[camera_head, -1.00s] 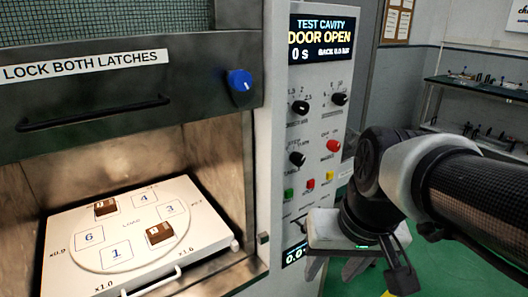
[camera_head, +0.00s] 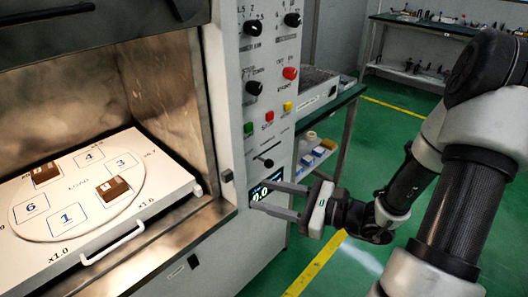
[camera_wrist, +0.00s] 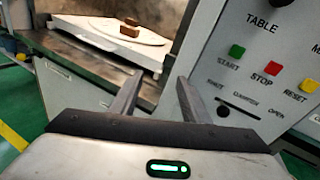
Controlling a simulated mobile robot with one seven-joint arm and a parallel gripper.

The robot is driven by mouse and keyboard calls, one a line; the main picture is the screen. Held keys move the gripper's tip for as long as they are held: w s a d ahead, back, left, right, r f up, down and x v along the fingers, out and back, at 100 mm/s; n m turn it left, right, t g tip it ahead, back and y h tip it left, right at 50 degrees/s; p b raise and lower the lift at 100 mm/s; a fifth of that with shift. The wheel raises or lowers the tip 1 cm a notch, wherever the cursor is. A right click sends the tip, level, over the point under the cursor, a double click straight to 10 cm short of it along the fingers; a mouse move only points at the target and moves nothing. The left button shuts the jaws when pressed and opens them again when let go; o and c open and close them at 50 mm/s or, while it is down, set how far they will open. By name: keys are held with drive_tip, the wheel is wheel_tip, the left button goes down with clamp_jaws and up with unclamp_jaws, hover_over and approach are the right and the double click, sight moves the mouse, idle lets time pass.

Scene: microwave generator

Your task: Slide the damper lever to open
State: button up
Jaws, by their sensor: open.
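The damper lever (camera_head: 268,163) is a small dark knob on a slot low on the control panel. In the wrist view the lever (camera_wrist: 223,111) sits near the left end of its slot, by the SHUT label, with OPEN at the right end. My gripper (camera_head: 263,196) is open and empty, its two fingers pointing left just below the lever, in front of the small lit display. In the wrist view my gripper (camera_wrist: 158,80) shows both fingers apart, with the lever to the right of them. No contact with the lever shows.
Green, red and yellow buttons (camera_head: 268,116) sit above the lever. The open cavity at left holds a white tray (camera_head: 165,170) with two brown blocks. A bench (camera_head: 345,115) stands behind the panel at right. Green floor is clear at right.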

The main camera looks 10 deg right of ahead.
sight(272, 166)
drive_tip(key=w+d+f+m+t+h+b, duration=0.1)
drive_tip(key=w+d+f+m+t+h, duration=0.15)
drive_tip(key=d+m, duration=0.3)
drive_tip(key=w+d+f+m+t+h, duration=0.1)
drive_tip(key=d+f+m+t+h, duration=0.3)
drive_tip(key=d+m, duration=0.15)
drive_tip(key=shift+n+y, duration=0.25)
drive_tip(key=shift+n, duration=0.25)
drive_tip(key=b+x, duration=0.1)
drive_tip(key=x, duration=0.4)
drive_tip(key=b+x, duration=0.1)
drive_tip(key=x, duration=1.1)
drive_tip(key=shift+w+d+r+b, duration=0.15)
drive_tip(key=shift+w+d+b, duration=0.05)
drive_tip(key=shift+w+b, duration=0.2)
clamp_jaws()
drive_tip(key=w+d, duration=0.2)
drive_tip(key=d, duration=0.1)
drive_tip(key=w+d+p, duration=0.1)
drive_tip(key=w+d, duration=0.1)
drive_tip(key=w+d+p, duration=0.1)
drive_tip(key=w+d, duration=0.1)
drive_tip(key=d, duration=0.1)
drive_tip(key=shift+d, duration=0.3)
